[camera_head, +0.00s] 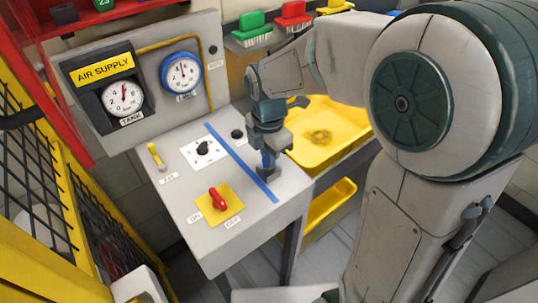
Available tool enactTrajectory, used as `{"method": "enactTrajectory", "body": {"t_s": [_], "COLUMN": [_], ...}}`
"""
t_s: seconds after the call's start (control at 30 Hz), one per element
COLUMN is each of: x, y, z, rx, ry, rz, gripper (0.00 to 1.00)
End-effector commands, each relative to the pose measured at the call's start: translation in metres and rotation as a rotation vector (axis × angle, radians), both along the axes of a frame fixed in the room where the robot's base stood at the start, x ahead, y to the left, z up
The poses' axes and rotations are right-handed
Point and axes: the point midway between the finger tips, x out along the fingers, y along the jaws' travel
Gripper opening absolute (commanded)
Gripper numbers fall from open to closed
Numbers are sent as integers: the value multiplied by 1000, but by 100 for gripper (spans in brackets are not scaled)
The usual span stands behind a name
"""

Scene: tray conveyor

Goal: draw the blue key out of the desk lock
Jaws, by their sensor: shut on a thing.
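The blue key (268,160) is at the right side of the sloped grey desk (240,245), to the right of a blue stripe. My gripper (268,150) is above the desk top, pointing down, shut on the key. The key's upper part is hidden by the fingers. The lock under it is hidden, so I cannot tell whether the key's lower end is in it.
The desk carries a red knob (218,199) on a yellow plate, a black knob (203,148) and a yellow lever (155,156). An upright panel with two gauges stands behind. A yellow tray (355,140) lies to the right, close to my arm.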

Motion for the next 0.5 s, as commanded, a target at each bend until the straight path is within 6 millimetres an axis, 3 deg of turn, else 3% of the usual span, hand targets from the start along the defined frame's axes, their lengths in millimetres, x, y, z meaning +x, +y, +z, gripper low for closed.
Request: {"method": "enactTrajectory", "body": {"t_s": [0.5], "x": [0], "y": [0], "z": [15], "rx": [1], "ry": [-1], "rz": [0], "gripper": [0]}}
